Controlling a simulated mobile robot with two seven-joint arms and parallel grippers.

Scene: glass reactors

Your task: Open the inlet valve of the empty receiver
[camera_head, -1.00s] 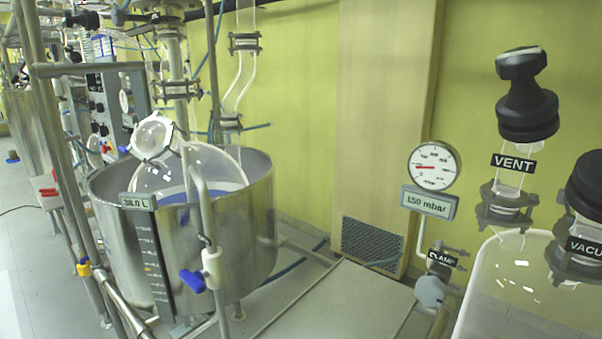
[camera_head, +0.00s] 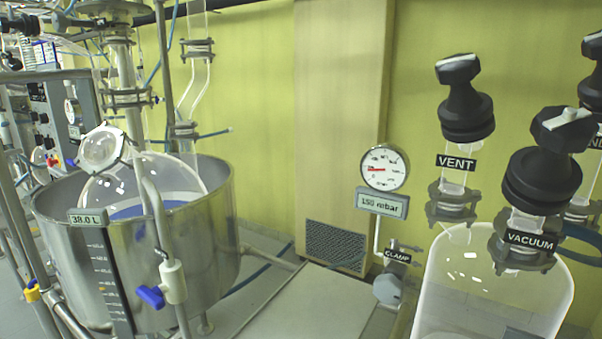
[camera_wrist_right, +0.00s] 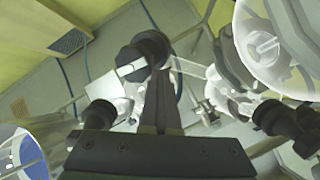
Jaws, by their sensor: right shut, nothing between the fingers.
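A clear glass receiver (camera_head: 490,290) stands at the lower right of the head view; its visible part looks empty, and its bottom is cut off. Above it are a black valve labelled VENT (camera_head: 465,105) and a black valve labelled VACUUM (camera_head: 542,165). Another black valve (camera_head: 592,85) is cut by the right edge; its label is only partly visible. In the right wrist view my right gripper (camera_wrist_right: 160,80) is shut and empty. A black knob with a pale bar (camera_wrist_right: 145,57) lies just beyond its fingertips; I cannot tell whether they touch. My left gripper is not in view.
A round gauge (camera_head: 385,168) and a 150 mbar display (camera_head: 382,203) stand left of the receiver, above a CLAMP fitting (camera_head: 397,257). A steel vessel (camera_head: 190,245) marked 38.0 L, with a blue-handled valve (camera_head: 151,296), stands at left. A flat grey panel (camera_head: 295,305) lies between.

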